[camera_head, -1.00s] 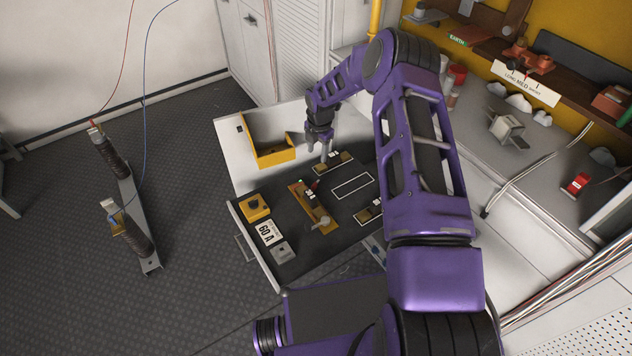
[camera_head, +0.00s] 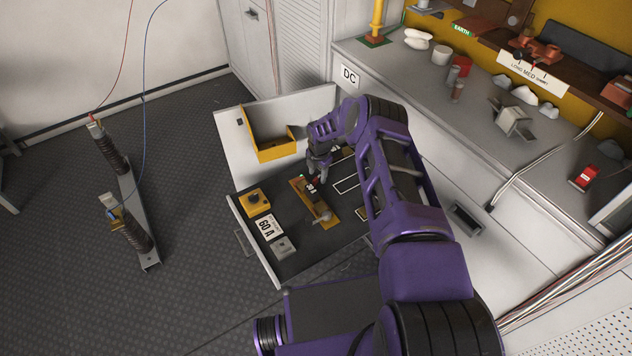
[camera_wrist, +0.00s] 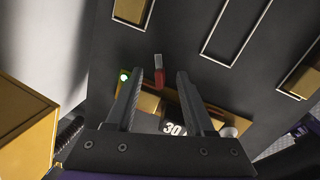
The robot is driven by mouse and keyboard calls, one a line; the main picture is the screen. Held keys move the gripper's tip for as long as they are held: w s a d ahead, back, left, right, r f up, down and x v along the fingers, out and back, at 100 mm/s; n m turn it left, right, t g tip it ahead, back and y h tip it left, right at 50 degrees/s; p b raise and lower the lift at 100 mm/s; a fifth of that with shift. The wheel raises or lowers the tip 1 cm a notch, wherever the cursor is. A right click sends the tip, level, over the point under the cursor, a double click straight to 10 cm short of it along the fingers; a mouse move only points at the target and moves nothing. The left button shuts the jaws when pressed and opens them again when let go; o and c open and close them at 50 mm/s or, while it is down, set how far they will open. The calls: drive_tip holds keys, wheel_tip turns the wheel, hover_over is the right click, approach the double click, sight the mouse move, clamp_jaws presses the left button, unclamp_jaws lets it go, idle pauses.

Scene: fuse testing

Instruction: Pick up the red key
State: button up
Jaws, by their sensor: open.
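The red key (camera_wrist: 159,74) shows in the wrist view, with a red body and a pale grey tip. It appears between the ends of my two fingers, at the edge of the brass-coloured test block (camera_wrist: 150,103) marked 30. My gripper (camera_wrist: 158,82) is open, and I see no finger touching the key. In the head view my gripper (camera_head: 318,176) points down over the far end of the brass-coloured block (camera_head: 328,214) in the open drawer. The key is small and mostly hidden by the gripper there. A small green light (camera_wrist: 125,75) glows beside the block.
The dark drawer (camera_head: 300,245) also holds a yellow knob box (camera_head: 255,201), a 60 A label (camera_head: 267,228) and a grey switch (camera_head: 283,247). A grey counter (camera_head: 470,130) lies to the right.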

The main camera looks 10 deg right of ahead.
sight(317, 177)
drive_tip(key=shift+w+f, duration=0.15)
drive_tip(key=shift+f, duration=0.45)
clamp_jaws()
wheel_tip(317, 177, up, 10)
drive_tip(key=p, duration=0.1)
idle(0.4)
